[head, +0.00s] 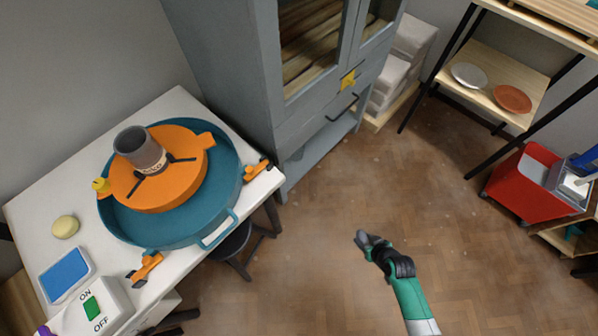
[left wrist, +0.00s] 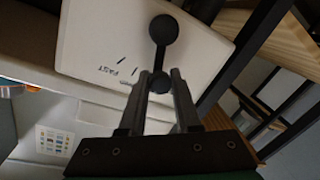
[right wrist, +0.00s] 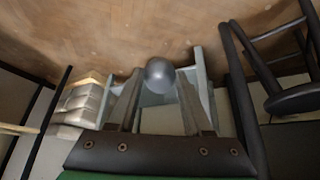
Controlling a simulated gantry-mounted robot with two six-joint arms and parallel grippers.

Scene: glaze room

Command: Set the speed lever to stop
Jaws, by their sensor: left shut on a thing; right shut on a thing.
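The speed lever (left wrist: 158,55) shows in the left wrist view as a black bar with a round end at top and bottom, on a white panel (left wrist: 90,35). The word FAST and short tick marks are left of the bar. No stop mark can be read. My left gripper (left wrist: 161,82) is shut on the lever's lower round end. It is outside the head view. My right gripper (head: 366,243) is over the open floor in the head view, shut on a smooth grey round thing (right wrist: 159,73), which the right wrist view shows between its fingertips.
A white table (head: 180,105) holds a blue basin (head: 225,160) with an orange disc and grey cylinder. A white ON/OFF box (head: 115,295) is at its near-left corner. A grey cabinet (head: 235,75) stands behind, a red bin (head: 520,185) at right. The middle floor is clear.

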